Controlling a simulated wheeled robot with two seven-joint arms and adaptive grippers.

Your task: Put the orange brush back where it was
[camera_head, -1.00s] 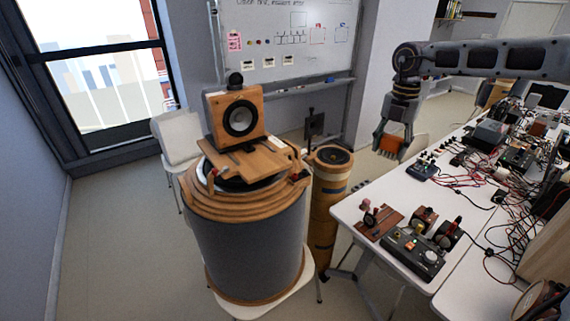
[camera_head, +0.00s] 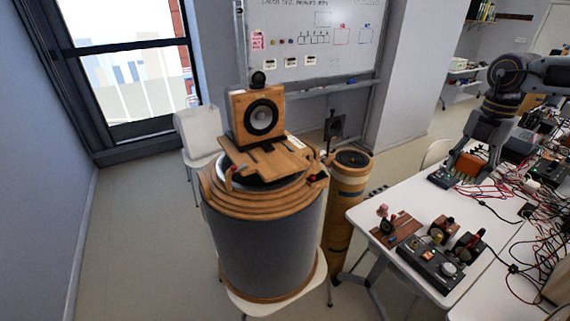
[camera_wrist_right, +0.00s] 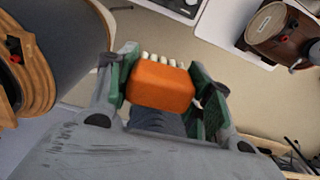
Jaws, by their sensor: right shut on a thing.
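The orange brush (camera_head: 468,164) is a small orange block; the right wrist view shows its orange body (camera_wrist_right: 161,88) with a row of white bristle tufts along its far edge. My right gripper (camera_head: 470,166) is shut on it, with a green-padded finger on either side in the right wrist view. In the head view the brush overlaps the far left part of the white table (camera_head: 385,205); I cannot tell its exact height. My left gripper is not in view.
The table holds black control boxes (camera_head: 432,266), a wooden block with small parts (camera_head: 396,229) and tangled cables. A large round wooden-topped speaker stand (camera_head: 265,240) and a slim wooden column (camera_head: 346,190) stand to the left. Floor lies open between whiteboard and table.

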